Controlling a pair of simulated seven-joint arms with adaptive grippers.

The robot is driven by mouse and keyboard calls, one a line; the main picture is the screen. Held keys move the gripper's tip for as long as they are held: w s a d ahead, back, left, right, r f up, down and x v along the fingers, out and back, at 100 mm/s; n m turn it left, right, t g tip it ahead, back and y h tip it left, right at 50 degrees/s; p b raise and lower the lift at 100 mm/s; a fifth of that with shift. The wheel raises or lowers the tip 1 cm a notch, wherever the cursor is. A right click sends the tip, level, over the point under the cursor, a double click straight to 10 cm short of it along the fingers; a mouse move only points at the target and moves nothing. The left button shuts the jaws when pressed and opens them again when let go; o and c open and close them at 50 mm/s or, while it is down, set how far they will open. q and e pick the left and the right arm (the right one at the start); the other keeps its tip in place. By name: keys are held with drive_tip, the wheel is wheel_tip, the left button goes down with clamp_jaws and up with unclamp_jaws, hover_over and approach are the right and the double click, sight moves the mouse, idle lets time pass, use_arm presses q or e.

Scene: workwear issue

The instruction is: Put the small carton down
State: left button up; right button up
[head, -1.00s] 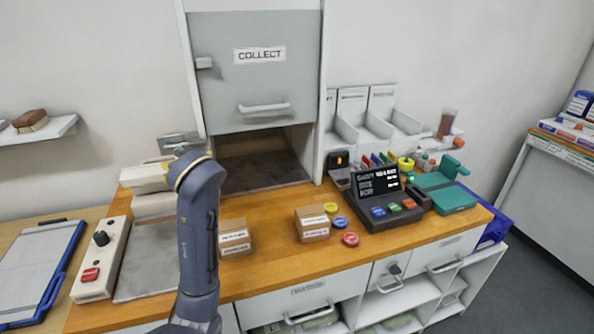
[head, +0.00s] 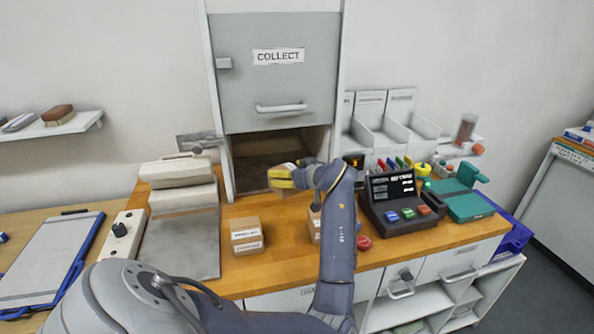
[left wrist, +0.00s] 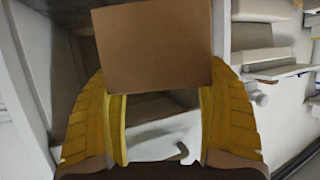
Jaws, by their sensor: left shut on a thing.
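My left gripper (head: 283,178), with yellow fingers, is in front of the dark opening under the COLLECT hatch. In the left wrist view its yellow fingers (left wrist: 164,128) are shut on a plain brown small carton (left wrist: 153,45). In the head view the held carton is largely hidden by the gripper and arm. It is held above the wooden counter (head: 285,262). A labelled carton (head: 246,237) stands on the counter, left of my arm. Another carton (head: 315,225) is mostly hidden behind my arm. My right gripper is not in view.
The raised hatch door (head: 277,85) hangs above an open bay (head: 262,160). A dark keypad terminal (head: 398,205) and a green device (head: 462,200) stand to the right. A grey plate (head: 185,245) lies at left. Bare counter lies around the labelled carton.

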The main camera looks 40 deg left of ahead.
use_arm(q)
drive_tip(key=shift+w+a, duration=0.25)
drive_tip(key=shift+w, duration=0.05)
drive_tip(key=w+a, duration=0.5)
drive_tip(key=a, duration=0.3)
drive_tip(key=w+a, duration=0.5)
drive_tip(key=a, duration=0.3)
drive_tip(key=shift+s+f, duration=0.1)
drive_tip(key=shift+f, duration=3.05)
drive_tip(key=shift+a+f, duration=0.1)
drive_tip(key=shift+f, duration=0.3)
drive_tip(key=shift+f, duration=0.15)
